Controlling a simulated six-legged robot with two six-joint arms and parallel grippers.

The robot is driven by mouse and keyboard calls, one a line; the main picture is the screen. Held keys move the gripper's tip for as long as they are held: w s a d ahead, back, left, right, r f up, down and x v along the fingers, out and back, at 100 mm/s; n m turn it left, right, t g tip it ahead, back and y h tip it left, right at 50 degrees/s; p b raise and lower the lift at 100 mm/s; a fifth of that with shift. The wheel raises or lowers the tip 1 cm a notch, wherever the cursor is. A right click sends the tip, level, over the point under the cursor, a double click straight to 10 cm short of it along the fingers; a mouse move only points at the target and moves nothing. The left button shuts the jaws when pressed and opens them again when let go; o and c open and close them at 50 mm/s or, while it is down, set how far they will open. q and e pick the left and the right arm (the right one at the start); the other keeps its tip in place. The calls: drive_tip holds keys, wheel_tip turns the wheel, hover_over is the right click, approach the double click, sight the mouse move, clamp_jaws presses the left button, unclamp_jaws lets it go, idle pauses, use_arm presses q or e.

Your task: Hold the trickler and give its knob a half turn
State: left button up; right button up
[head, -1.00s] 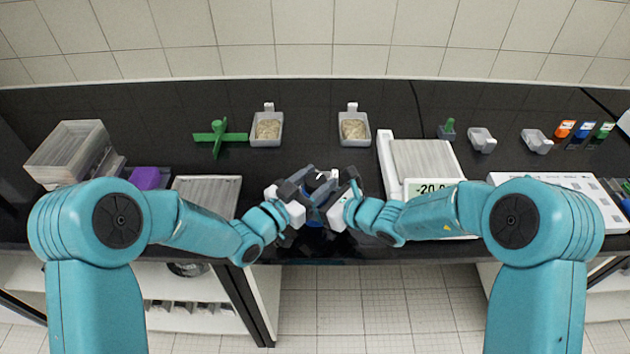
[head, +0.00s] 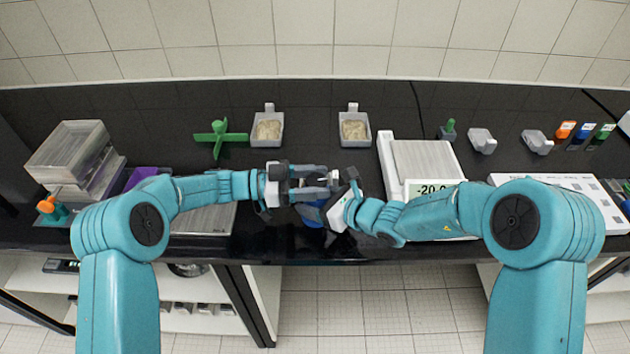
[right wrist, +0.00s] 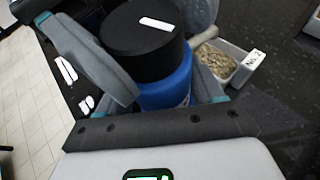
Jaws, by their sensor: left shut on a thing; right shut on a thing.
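The trickler has a blue body (right wrist: 168,90) and a black round knob (right wrist: 140,38) on top with a white mark. In the head view its blue body (head: 312,213) shows below my grippers at the bench's front edge. My left gripper (head: 322,180) comes in level from the left, its fingers on either side of the knob, shut on it. My right gripper (head: 328,205) comes from the right, lower down, shut on the blue body.
A balance (head: 390,185) stands close to the right of my right gripper. Two trays of grains (head: 267,142) (head: 355,143) lie behind. A green cross-shaped piece (head: 220,138) stands at back left. Clear plastic boxes (head: 70,150) are stacked far left.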

use_arm(q)
drive_tip(key=shift+s+d+r+m+g, duration=0.1)
drive_tip(key=shift+m+g, duration=0.3)
drive_tip(key=shift+g, duration=0.3)
drive_tip(key=o, duration=0.7)
drive_tip(key=shift+c, duration=0.2)
drive_tip(key=a, duration=1.2)
